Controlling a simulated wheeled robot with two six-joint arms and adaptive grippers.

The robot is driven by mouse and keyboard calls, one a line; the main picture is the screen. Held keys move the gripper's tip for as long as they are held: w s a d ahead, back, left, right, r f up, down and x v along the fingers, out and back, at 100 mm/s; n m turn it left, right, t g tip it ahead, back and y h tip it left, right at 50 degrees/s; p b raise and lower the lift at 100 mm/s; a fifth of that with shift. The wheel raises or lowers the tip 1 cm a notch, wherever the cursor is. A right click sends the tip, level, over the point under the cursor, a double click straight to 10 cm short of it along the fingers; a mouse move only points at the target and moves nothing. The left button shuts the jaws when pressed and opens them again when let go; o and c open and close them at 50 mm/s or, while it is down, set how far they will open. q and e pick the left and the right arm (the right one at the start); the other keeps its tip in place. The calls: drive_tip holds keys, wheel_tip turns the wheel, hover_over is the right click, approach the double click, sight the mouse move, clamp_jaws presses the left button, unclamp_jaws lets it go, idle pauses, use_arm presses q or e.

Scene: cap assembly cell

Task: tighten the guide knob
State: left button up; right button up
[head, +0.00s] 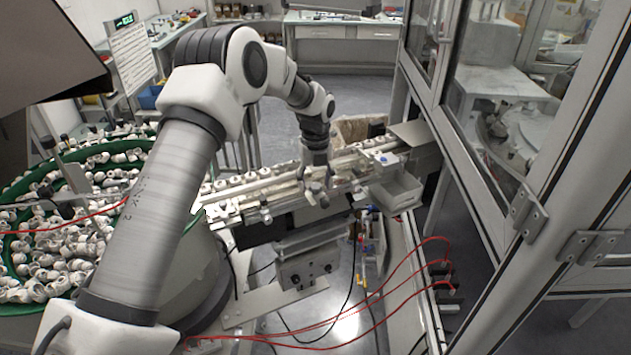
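My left gripper (317,196) points down over the guide rail (245,188), near the rail's middle. Its fingers are small and dark here, and I cannot tell how far apart they are or whether anything is between them. I cannot make out the guide knob clearly; small metal fittings sit along the rail around the fingertips, and the gripper covers part of them. My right gripper is not in view.
White caps line the rail, and a green-rimmed bowl feeder (75,265) full of white caps stands at left. A glass-doored machine frame (480,165) closes off the right. Red tubes (385,285) loop below the rail. A grey tray (396,190) sits at its right end.

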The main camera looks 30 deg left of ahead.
sight(316, 185)
use_arm(q)
wheel_tip(316, 185, up, 12)
idle(0.6)
drive_tip(key=shift+w+d, duration=0.1)
